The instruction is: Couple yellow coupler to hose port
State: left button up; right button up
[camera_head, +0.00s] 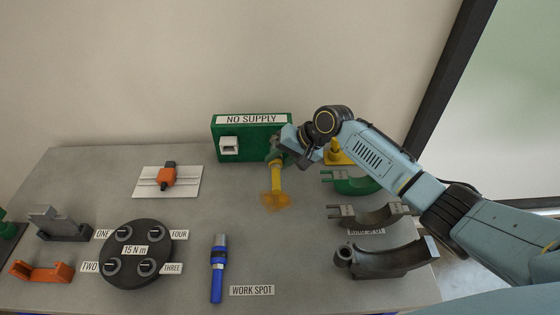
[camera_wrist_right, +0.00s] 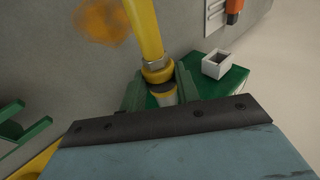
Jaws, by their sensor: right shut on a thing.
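The yellow coupler (camera_wrist_right: 157,72) is on the end of a yellow hose (camera_head: 277,180), which also shows in the wrist view (camera_wrist_right: 143,28). My right gripper (camera_head: 276,156) is shut on the coupler at the front of the green box (camera_head: 222,130) labelled NO SUPPLY. In the wrist view its fingers (camera_wrist_right: 160,88) stand on both sides of the coupler, and a pale grey cylindrical part shows just beyond the yellow collar. The hose port is largely hidden by the gripper; I cannot tell whether the coupler is seated on it. My left gripper is out of view.
A white square socket (camera_head: 229,146) is on the green box. An orange blurred patch (camera_head: 276,201) is at the hose's lower end. Green (camera_head: 352,184) and grey (camera_head: 372,215) half-clamps lie at right. A blue fitting (camera_head: 217,268) and black disc (camera_head: 136,275) are in front.

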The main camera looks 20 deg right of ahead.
jog(key=shift+w+d+b, duration=0.15)
jog(key=shift+w+b, duration=0.2)
jog(key=shift+w, duration=0.25)
jog(key=shift+w+d+b, duration=0.15)
jog(key=shift+w+b, duration=0.2)
jog(key=shift+w, duration=0.2)
jog(key=o, duration=1.2)
jog(key=v, duration=1.3)
jog(key=shift+r+p, duration=0.2)
jog(key=shift+p, duration=0.2)
jog(key=shift+d, duration=0.1)
